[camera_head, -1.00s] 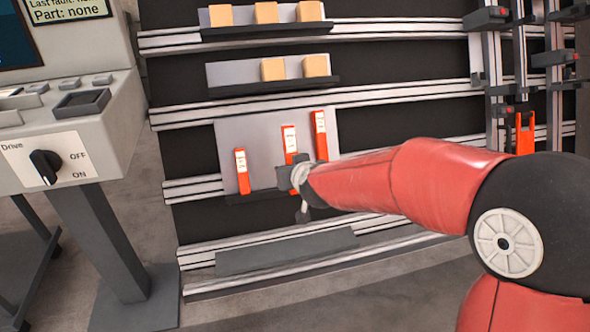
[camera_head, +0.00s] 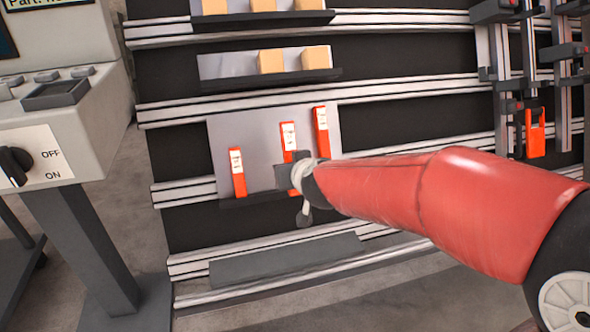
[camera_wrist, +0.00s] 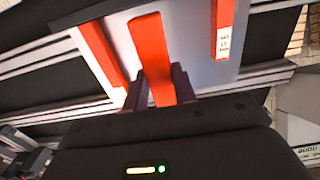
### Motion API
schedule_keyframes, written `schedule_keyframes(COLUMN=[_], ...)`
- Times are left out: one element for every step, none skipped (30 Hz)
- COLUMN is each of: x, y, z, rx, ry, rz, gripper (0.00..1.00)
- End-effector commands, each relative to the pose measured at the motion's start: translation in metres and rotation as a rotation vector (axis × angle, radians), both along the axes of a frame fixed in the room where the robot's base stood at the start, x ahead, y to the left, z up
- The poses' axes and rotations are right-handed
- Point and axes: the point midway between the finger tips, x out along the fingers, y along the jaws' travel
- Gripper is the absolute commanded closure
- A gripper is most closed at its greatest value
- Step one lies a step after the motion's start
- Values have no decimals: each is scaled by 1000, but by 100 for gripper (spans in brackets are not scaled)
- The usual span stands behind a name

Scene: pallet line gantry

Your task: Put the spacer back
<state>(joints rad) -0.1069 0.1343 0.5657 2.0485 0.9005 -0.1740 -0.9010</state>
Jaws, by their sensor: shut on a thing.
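Three orange-red spacers with white labels stand in a row at the lower grey panel (camera_head: 262,140): a left one (camera_head: 237,172), a middle one (camera_head: 288,136) and a taller-standing right one (camera_head: 321,131). My gripper (camera_head: 288,176) is at the middle spacer and hides its lower part. In the wrist view my gripper (camera_wrist: 159,92) is shut on this middle spacer (camera_wrist: 151,52), with a dark finger on each side. A labelled spacer (camera_wrist: 223,30) and another spacer (camera_wrist: 99,52) stand on either side of it, apart from the fingers. Whether the held spacer rests on the ledge is hidden.
Pale blocks (camera_head: 272,62) sit on the shelves above. A grey console (camera_head: 68,125) stands at the left. At the right, dark clamps (camera_head: 497,10) and an orange-red frame-shaped piece (camera_head: 536,133) hang on uprights. The lowest grey ledge (camera_head: 285,260) is bare.

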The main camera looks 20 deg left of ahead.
Motion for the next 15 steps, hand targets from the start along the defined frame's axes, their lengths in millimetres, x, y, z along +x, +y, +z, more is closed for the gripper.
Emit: schedule_keyframes(x=[3,5,8,9,11,14,16,17,20,22,23,26,28,29,32], y=[2,3,5,6,7,8,9,11,12,13,14,16,17,18,19], z=[-2,-4,-6,-7,-8,-9,-10,-12,-13,-15,-16,-17,-18,-20,-22], rx=[1,1,0,0,0,1,2,1,1,1,2,2,2,1,0], ry=[1,1,1,0,0,0,1,0,0,0,1,0,0,1,0], rz=[0,0,0,0,-1,0,-1,0,0,0,-1,-1,-2,-2,-1], gripper=[100,100,100,100,100,100,100,100,100,100,100,100,100,100,100])
